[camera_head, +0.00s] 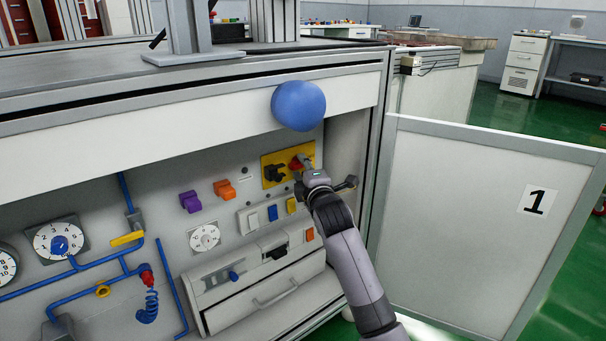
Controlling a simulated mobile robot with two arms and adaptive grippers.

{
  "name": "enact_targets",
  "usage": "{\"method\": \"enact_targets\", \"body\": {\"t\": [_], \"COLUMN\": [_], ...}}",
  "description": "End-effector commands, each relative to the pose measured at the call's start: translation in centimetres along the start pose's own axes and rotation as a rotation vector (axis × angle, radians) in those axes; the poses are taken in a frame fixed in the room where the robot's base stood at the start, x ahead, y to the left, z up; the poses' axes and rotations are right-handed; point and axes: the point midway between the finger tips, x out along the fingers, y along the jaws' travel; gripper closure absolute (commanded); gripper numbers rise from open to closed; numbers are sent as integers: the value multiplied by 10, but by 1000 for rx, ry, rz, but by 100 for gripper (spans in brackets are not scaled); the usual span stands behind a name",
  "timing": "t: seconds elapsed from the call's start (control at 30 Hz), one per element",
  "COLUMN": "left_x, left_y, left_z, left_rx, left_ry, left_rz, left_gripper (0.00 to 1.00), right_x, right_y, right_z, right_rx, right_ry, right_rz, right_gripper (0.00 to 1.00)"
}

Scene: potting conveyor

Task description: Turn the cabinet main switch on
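A yellow plate (265,158) is on the upper right of the cabinet's inner panel. It bears a black rotary knob (273,174) on its left and a red knob (296,164) on its right. I cannot read any label for the main switch. My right gripper (308,172) is at the plate's right side, directly in front of and close to the red knob, hiding part of it. I cannot tell whether it touches the knob or how its fingers stand. My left gripper is out of view.
A blue ball-like thing (298,106) is at the cabinet's top rail, above the plate. Purple (190,202) and orange (224,189) knobs, rocker switches (272,213), and a drawer (265,299) are nearby. The cabinet door (470,220), marked 1, stands open at right.

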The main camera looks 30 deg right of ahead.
Motion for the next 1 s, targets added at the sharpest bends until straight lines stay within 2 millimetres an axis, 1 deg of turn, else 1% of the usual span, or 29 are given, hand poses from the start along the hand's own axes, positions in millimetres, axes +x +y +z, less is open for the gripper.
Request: {"method": "enact_targets", "body": {"t": [0.3, 0.37, 0.8, 1.0], "left_x": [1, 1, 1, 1], "left_y": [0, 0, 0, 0], "left_z": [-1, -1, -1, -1], "left_rx": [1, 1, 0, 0], "left_ry": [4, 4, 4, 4], "left_rz": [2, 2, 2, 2], "left_gripper": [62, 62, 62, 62], "right_x": [3, 3, 2, 2], "right_y": [0, 0, 0, 0], "right_z": [0, 0, 0, 0], "right_rx": [0, 0, 0, 0], "right_ry": [0, 0, 0, 0], "right_rz": [-1, -1, -1, -1], "right_gripper": [67, 70, 99, 100]}}
